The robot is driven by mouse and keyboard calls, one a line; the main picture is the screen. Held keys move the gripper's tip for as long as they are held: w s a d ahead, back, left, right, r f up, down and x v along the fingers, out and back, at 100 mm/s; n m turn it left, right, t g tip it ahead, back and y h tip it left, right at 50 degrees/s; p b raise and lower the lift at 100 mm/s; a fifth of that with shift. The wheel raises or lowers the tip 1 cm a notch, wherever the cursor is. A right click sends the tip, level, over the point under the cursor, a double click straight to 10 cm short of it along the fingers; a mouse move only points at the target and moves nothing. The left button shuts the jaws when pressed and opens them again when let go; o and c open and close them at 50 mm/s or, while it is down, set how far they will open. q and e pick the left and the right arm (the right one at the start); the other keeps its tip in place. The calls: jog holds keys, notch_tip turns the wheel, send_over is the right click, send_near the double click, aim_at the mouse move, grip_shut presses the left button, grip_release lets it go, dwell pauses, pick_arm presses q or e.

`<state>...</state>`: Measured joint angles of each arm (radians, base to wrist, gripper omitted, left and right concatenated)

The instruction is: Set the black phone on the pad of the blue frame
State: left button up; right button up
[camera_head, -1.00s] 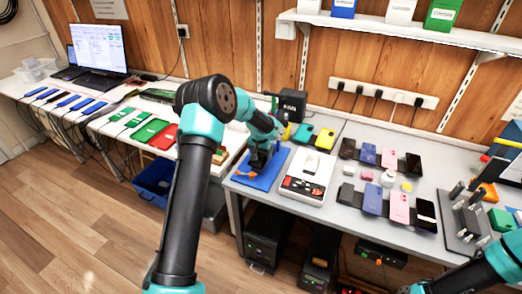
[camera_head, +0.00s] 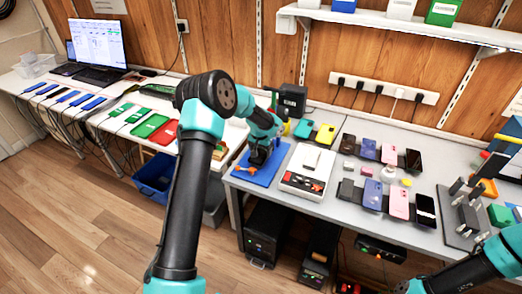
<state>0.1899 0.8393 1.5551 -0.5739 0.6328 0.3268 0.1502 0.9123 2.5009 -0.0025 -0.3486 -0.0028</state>
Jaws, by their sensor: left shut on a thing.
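My left gripper (camera_head: 257,159) is low over a flat blue piece (camera_head: 265,178) at the left end of the grey table, probably the blue frame. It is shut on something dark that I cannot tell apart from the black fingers. A small orange part shows beside the fingertips. Its pad is hidden or too small to tell. A dark phone (camera_head: 425,209) leans at the right end of the front row of phones. Another dark phone (camera_head: 413,161) stands at the right end of the back row.
A white tray (camera_head: 306,170) stands just right of the blue piece. Green and yellow phones (camera_head: 325,134) lie behind it. A grey plate with posts (camera_head: 465,211) stands at the right. A black box (camera_head: 292,101) stands at the back. The table's front edge is clear.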

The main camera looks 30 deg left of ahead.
pick_arm(q)
jog(key=shift+f, duration=0.4)
dwell(1.3)
jog(key=o, duration=1)
jog(key=shift+r, duration=0.65)
dwell(0.5)
jog(key=shift+r, duration=3.45)
